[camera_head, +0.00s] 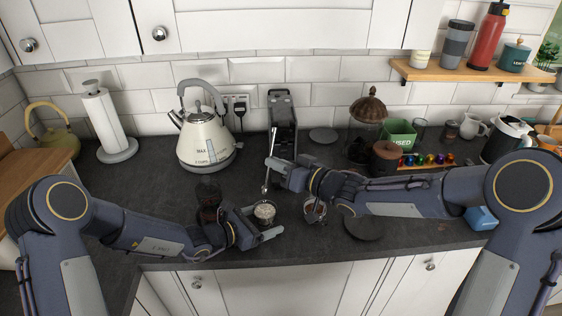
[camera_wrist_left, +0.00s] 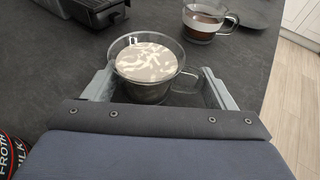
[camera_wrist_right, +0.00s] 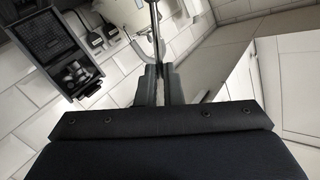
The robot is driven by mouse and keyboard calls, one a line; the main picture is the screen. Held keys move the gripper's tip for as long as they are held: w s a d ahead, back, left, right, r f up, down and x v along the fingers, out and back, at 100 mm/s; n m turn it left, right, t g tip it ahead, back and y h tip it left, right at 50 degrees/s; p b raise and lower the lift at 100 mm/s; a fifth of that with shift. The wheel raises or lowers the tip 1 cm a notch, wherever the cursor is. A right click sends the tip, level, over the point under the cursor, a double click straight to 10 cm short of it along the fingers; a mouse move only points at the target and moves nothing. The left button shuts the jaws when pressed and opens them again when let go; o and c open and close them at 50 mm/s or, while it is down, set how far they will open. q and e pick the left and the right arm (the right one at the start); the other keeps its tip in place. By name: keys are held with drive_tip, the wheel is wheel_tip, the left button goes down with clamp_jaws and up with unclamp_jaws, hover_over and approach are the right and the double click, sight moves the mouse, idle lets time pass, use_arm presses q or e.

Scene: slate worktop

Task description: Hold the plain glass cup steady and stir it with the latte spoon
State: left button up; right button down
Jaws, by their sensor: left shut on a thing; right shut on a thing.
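The plain glass cup (camera_head: 264,212) stands on the worktop with a pale, marbled drink in it. It shows closely in the left wrist view (camera_wrist_left: 146,64), its handle to the right. My left gripper (camera_head: 262,229) is shut on the cup, with one finger on each side (camera_wrist_left: 158,88). My right gripper (camera_head: 272,172) is shut on the latte spoon (camera_head: 271,150), which hangs steeply with its lower end above and behind the cup, apart from it. In the right wrist view the spoon's metal stem (camera_wrist_right: 155,30) rises from between the closed fingers (camera_wrist_right: 158,80).
A second glass cup (camera_head: 314,211) with dark drink stands right of the held cup, below my right forearm. A dark round disc (camera_head: 364,227) lies farther right. A cream kettle (camera_head: 204,140) and a dark machine (camera_head: 283,120) stand behind. A dark jar (camera_head: 209,200) is beside my left wrist.

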wheel_tip(320, 180, down, 9)
idle(1.0)
drive_tip(key=shift+s, duration=0.1)
drive_tip(key=shift+d, duration=0.1)
